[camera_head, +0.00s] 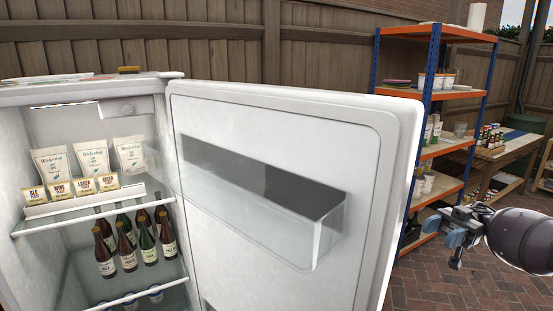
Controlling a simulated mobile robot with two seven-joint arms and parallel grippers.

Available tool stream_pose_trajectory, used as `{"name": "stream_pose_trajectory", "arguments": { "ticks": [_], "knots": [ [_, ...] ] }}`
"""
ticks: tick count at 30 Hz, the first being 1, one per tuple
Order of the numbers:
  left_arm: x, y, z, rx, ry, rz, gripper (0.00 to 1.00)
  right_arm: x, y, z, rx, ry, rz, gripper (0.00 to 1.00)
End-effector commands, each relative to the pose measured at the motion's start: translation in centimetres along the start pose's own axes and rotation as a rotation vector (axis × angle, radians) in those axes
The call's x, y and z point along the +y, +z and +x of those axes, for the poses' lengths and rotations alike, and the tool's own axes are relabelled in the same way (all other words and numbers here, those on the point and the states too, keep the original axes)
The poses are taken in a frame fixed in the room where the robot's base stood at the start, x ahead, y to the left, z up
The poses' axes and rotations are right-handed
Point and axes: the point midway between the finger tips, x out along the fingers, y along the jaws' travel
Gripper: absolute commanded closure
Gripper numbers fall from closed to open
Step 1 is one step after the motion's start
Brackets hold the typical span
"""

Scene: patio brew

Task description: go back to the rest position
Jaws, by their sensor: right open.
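My right gripper (455,241) is at the lower right, in front of the brick floor and to the right of the open fridge door. It is open, and I see nothing between its fingers. It is apart from the fridge door (390,150). My left gripper is not in view.
The fridge (22,150) stands open at left with white bags (92,158), small boxes (83,186) and several bottles (125,245). Behind its door are a blue-and-orange shelf rack (433,60) and a wooden table (490,153). Brick paving (425,285) is clear at lower right.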

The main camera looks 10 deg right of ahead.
Motion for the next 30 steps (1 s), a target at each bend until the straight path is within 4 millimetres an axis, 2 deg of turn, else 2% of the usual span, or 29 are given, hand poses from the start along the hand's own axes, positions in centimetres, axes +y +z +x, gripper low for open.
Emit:
{"name": "stream_pose_trajectory", "arguments": {
  "ticks": [6,14,23,30],
  "knots": [
    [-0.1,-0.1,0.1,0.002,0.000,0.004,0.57,1.8,3.6,4.0,0.102,-0.059,0.007,0.52],
    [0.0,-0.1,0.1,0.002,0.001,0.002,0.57,3.5,7.1,8.9,0.213,-0.125,0.014,0.52],
    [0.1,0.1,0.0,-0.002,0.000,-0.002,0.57,3.3,10.5,9.6,0.215,0.138,-0.081,0.52],
    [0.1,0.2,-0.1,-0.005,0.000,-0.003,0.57,2.6,14.4,9.8,0.154,0.447,-0.179,0.52]
  ]
}}
